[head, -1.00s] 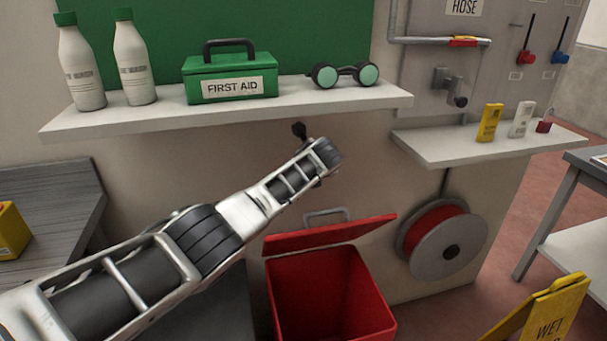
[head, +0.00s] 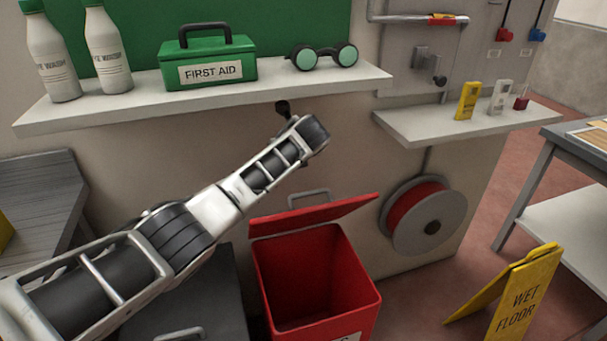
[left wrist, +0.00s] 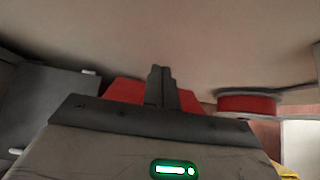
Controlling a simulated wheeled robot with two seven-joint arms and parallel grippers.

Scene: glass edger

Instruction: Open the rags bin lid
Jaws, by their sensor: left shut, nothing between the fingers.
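The red rags bin (head: 330,290) stands against the wall in the lower middle of the head view. Its lid (head: 320,215) is raised and tilted, and the bin's inside shows. The lid's grey handle (head: 309,197) is at its back edge. The label at the bin's front is mostly cut off. My left gripper (head: 283,107) is above the lid, apart from it, just below the shelf and partly hidden by its own arm. In the left wrist view its fingers (left wrist: 160,85) are together and empty, with red of the lid (left wrist: 124,93) behind them. My right gripper is not in view.
A shelf (head: 220,98) with bottles, a green first aid box (head: 207,70) and goggles (head: 322,57) is close above my left gripper. A red hose reel (head: 425,215) hangs right of the bin. A yellow wet floor sign (head: 515,295) stands at lower right.

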